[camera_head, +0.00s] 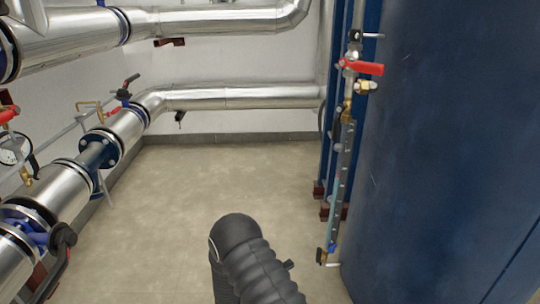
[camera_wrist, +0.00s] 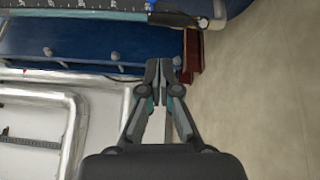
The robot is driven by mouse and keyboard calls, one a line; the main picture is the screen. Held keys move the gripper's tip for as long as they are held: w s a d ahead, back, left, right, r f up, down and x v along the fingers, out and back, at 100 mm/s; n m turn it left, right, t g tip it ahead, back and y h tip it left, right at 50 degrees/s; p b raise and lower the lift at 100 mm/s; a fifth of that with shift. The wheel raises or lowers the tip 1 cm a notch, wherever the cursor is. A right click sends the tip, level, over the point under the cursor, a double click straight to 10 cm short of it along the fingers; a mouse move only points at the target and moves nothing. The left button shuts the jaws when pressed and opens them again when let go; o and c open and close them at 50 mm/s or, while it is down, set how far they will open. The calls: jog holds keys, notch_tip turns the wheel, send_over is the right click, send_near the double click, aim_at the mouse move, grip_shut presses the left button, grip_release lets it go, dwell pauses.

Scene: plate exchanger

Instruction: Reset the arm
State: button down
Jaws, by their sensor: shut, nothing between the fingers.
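My gripper (camera_wrist: 159,72) shows in the wrist view, with its two fingers together at the tips and nothing between them. Behind the fingertips in that view are the blue plate exchanger frame (camera_wrist: 85,42) and a dark red foot (camera_wrist: 193,52). In the head view, part of my dark arm (camera_head: 250,262) rises from the bottom centre over the floor. The gripper itself does not show in the head view.
The blue plate exchanger (camera_head: 450,150) fills the right side, with a red-handled valve (camera_head: 362,67) and a thin vertical gauge tube (camera_head: 342,185) at its edge. Silver insulated pipes (camera_head: 235,97) run along the left and back. The beige floor (camera_head: 215,175) between is clear.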

jog(key=s+d+f+n+g, duration=0.3)
jog(key=s+f+g, duration=0.15)
jog(key=s, duration=0.25)
jog(key=s+d+r+m+g+y+p, duration=0.1)
jog(key=s+d+r+m+g+y, duration=0.15)
jog(key=s+r+g, duration=0.4)
jog(key=s+r+m+t+y+p, duration=0.2)
jog(key=s+r, duration=0.4)
jog(key=r, duration=0.8)
jog(key=s+d+r+m+t+y+p, duration=0.1)
jog(key=s+r+y, duration=0.5)
jog(key=r, duration=0.9)
jog(key=s+d+r+m+t+y+p, duration=0.1)
jog(key=s+r+m+t+y+p, duration=0.3)
jog(key=r, duration=1.1)
jog(key=s+m+y+p, duration=0.1)
jog(key=s+p, duration=0.1)
jog(key=shift+s+d+r+p, duration=0.15)
jog(key=shift+s+d+p, duration=0.1)
jog(key=shift+s+p, duration=0.1)
